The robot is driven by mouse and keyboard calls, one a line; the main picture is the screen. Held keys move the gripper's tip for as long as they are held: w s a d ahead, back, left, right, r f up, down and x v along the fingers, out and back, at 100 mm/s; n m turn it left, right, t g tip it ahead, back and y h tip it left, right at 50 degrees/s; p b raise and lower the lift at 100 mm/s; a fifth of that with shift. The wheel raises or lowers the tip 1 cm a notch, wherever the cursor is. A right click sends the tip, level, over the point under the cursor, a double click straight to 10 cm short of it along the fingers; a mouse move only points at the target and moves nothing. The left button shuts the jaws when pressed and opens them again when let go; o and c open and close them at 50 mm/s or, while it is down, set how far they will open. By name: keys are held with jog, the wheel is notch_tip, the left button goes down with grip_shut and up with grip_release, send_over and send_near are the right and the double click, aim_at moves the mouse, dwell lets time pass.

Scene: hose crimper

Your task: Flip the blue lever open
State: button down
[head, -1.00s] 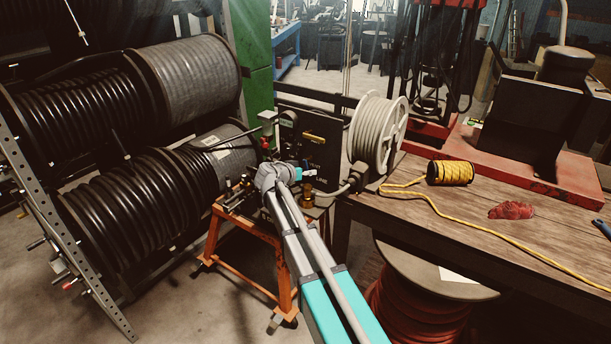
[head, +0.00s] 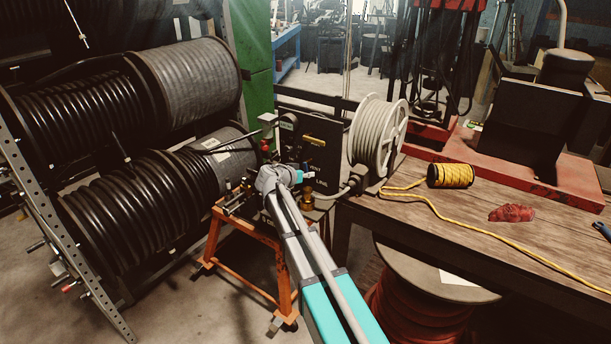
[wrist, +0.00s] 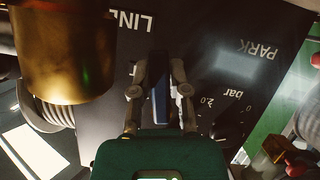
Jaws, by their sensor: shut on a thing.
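The blue lever (wrist: 161,101) shows in the wrist view as a narrow dark blue bar in front of the black panel (wrist: 205,30). My gripper (wrist: 161,68) is shut on it, with one finger on each side. In the head view my gripper (head: 304,175) is at the front of the black panel (head: 320,155), and my wrist hides the lever there.
A brass fitting (wrist: 64,50) is close on the left in the wrist view. A gauge dial marked bar (wrist: 228,115) is at the right.

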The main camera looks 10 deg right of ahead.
jog(key=shift+w+a+m+t+y, duration=0.35)
jog(key=shift+m+t+y, duration=0.2)
jog(key=shift+m, duration=0.45)
jog(key=c, duration=0.6)
grip_release()
jog(key=shift+r, duration=0.1)
